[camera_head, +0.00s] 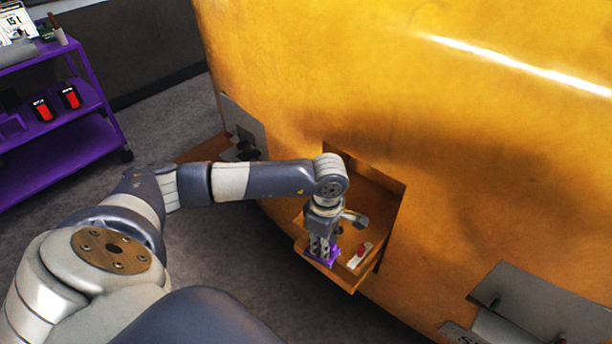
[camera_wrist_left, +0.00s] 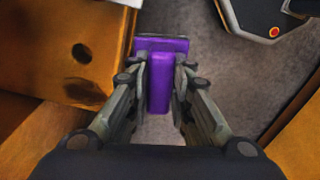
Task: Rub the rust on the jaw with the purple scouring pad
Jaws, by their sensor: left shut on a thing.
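My left gripper (camera_head: 322,248) points down at the open front of a recess in the big yellow casting (camera_head: 480,150). It is shut on the purple scouring pad (camera_head: 321,258). In the left wrist view the pad's grip (camera_wrist_left: 160,82) is between the fingertips, with its wider purple part beyond them. An orange-brown jaw (camera_wrist_left: 104,42) with a round dark hole is left of the pad there. A dark brown patch, apparently rust (camera_wrist_left: 86,92), lies on its lower part. The pad is close to the jaw's edge; I cannot tell whether they touch. My right gripper is not in view.
A small red and white item (camera_head: 360,256) lies on the recess's ledge (camera_head: 341,281), right of the pad. Grey plates stand off the casting at the lower right (camera_head: 540,300) and left (camera_head: 243,122). A purple shelf cart (camera_head: 60,165) stands at the far left. Grey floor is open between.

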